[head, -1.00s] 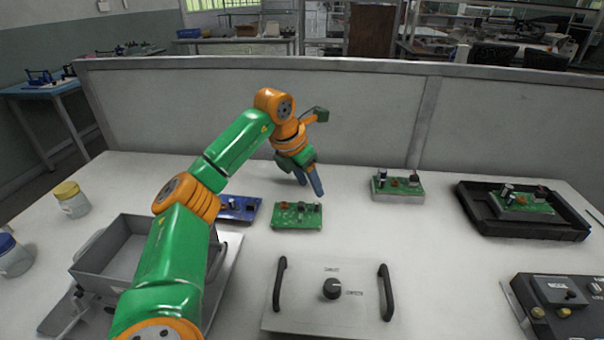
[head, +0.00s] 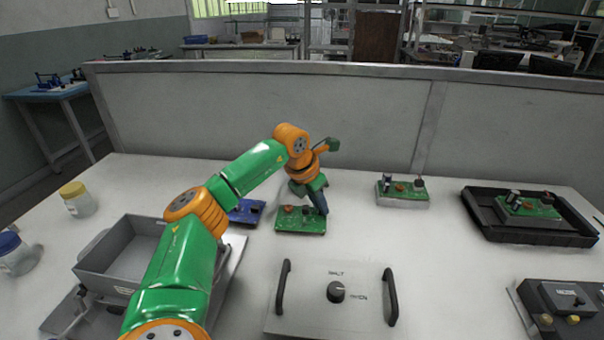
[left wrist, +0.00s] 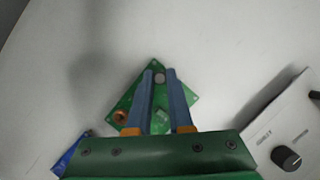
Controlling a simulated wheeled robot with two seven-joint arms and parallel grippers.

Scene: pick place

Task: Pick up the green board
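A green board (head: 301,226) with small parts on it lies on the white table near the middle in the head view. My left gripper (head: 308,206) is right over it, fingers pointing down. In the left wrist view, the two blue fingers (left wrist: 160,73) stand apart over the board (left wrist: 160,97), with a pale round part of the board showing between their tips. I cannot tell if the fingers touch the board. The near part of the board is hidden by the gripper in the wrist view. My right gripper is not seen.
A blue board (head: 246,211) lies close on the left. Another green board (head: 403,190) sits on a grey block; a third (head: 528,207) lies in a black tray (head: 560,235). A panel with a knob and handles (head: 320,310) is in front, a grey bin (head: 120,255) at left.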

